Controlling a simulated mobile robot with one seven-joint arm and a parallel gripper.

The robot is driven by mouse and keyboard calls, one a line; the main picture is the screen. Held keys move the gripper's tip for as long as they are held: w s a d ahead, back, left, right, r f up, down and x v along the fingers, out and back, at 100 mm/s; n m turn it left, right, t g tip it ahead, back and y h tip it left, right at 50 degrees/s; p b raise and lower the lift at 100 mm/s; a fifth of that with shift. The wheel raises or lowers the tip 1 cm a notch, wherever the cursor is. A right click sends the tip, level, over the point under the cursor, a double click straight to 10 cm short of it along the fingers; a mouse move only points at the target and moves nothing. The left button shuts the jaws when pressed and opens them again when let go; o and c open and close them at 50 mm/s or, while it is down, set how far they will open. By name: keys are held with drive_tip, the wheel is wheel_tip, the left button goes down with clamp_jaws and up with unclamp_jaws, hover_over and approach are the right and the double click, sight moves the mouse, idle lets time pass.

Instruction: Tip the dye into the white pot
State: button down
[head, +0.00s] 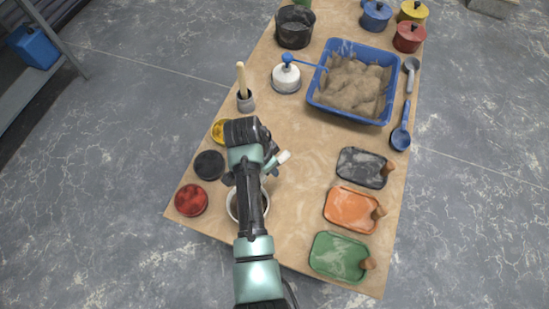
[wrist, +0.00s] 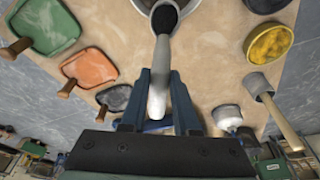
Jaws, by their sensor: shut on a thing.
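My gripper (wrist: 161,78) is shut on the pale handle of a small scoop (wrist: 158,92). The handle's white end also shows beside my gripper in the head view (head: 284,157). The scoop's round end holds dark dye (wrist: 164,18), which looks black. In the wrist view this end overlaps the rim of the white pot (wrist: 143,5). I cannot tell its height above the pot or how far it is tilted. In the head view the white pot (head: 232,207) stands near the table's front edge, mostly hidden under my arm.
A black dish (head: 209,165), a red dish (head: 191,200) and a yellow dish (head: 220,130) stand left of my arm. Three trays (head: 340,257) line the right. A blue tub (head: 345,115) of mortar is at the back.

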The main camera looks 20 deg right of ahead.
drive_tip(key=a+h+b, duration=0.1)
drive_tip(key=s+a+t+h+b, duration=0.1)
drive_tip(key=h, duration=0.1)
drive_tip(key=s+a+t+h+b, duration=0.1)
drive_tip(key=a, duration=0.1)
drive_tip(key=shift+f+b, duration=0.25)
drive_tip(key=shift+b, duration=0.15)
drive_tip(key=shift+s+a+t+h+b, duration=0.25)
drive_tip(key=shift+a+t+h+b, duration=0.35)
drive_tip(key=shift+h+b, duration=0.5)
drive_tip(key=shift+s+a+r+t+h+b, duration=0.15)
drive_tip(key=shift+s+a+t+h+b, duration=0.15)
drive_tip(key=shift+a+h+b, duration=0.6)
drive_tip(key=shift+s+a+r+t+h+b, duration=0.1)
drive_tip(key=shift+s+a+t+h+b, duration=0.25)
drive_tip(key=shift+b, duration=0.95)
drive_tip(key=shift+a, duration=0.1)
